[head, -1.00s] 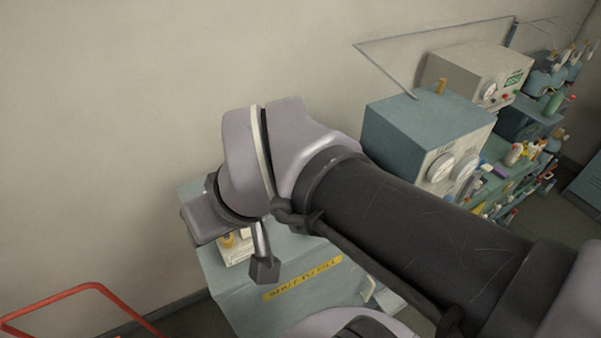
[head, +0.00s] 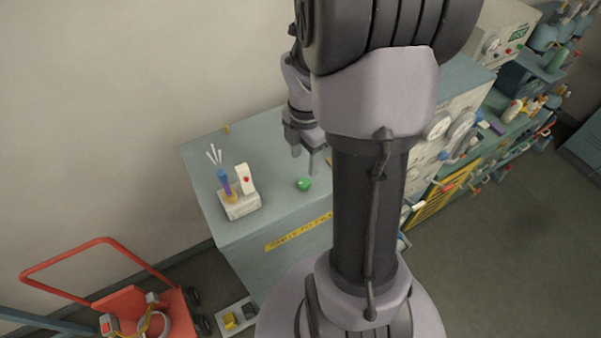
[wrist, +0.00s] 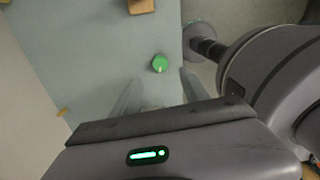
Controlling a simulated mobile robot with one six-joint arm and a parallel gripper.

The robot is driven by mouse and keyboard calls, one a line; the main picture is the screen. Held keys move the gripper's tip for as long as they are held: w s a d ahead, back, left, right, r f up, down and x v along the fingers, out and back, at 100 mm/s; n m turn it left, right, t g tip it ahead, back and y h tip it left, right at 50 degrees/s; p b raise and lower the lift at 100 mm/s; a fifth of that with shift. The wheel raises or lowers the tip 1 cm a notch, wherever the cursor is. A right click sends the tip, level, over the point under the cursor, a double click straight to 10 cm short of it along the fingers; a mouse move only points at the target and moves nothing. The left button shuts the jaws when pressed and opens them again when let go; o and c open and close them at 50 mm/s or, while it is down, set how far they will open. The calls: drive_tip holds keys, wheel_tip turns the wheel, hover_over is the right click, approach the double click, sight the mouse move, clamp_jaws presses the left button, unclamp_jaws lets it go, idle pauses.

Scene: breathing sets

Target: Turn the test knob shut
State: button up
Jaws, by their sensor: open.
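A small round green knob (head: 303,184) sits on the blue-grey top of the bench (head: 270,205), toward its front edge. I take it to be the test knob. In the wrist view the green knob (wrist: 159,63) shows a thin pale line on its top. My gripper (head: 304,162) is pointed down over the bench, just behind the knob in the head view. In the wrist view its open fingers (wrist: 160,95) are spread, with the knob beyond the tips, roughly in line with the gap. Nothing is between the fingers. Their height above the bench is hard to tell.
A pale block (head: 241,204) with a blue tube and a white piece stands left of the knob. White sticks (head: 214,154) lie behind it. A teal-sided machine with dials (head: 438,125) stands to the right. A red trolley (head: 90,262) is on the floor at left.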

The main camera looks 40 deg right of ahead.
sight(304, 182)
wheel_tip(304, 182, down, 9)
drive_tip(key=shift+a+r, duration=0.1)
clamp_jaws()
